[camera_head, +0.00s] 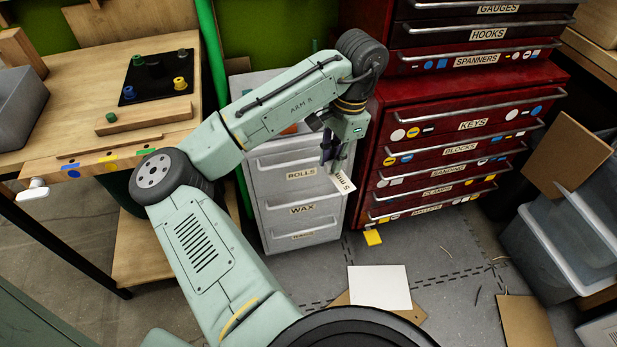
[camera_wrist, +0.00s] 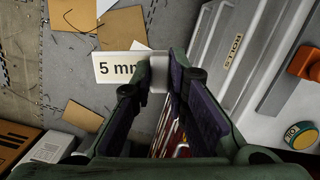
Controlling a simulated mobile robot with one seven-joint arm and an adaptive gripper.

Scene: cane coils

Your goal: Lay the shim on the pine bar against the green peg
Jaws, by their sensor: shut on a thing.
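The shim is a pale plate marked "5 mm" (camera_head: 344,182). My gripper (camera_head: 332,162) is shut on it, in front of the grey drawer cabinet and well above the floor. In the wrist view the shim (camera_wrist: 118,67) sticks out to the left from between the fingertips (camera_wrist: 158,76); its gripped end is partly hidden. The pine bar (camera_head: 150,116) lies on the workbench at the left, far from my gripper. The green peg (camera_head: 111,117) stands at the bar's left end. Nothing shows lying on the bar.
A black board (camera_head: 160,81) with blue, yellow and dark pegs lies behind the bar. A thin wooden strip (camera_head: 120,144) lies in front. A grey bin (camera_head: 20,105) stands at the bench's left. Grey (camera_head: 297,205) and red drawer cabinets (camera_head: 460,125) flank my gripper.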

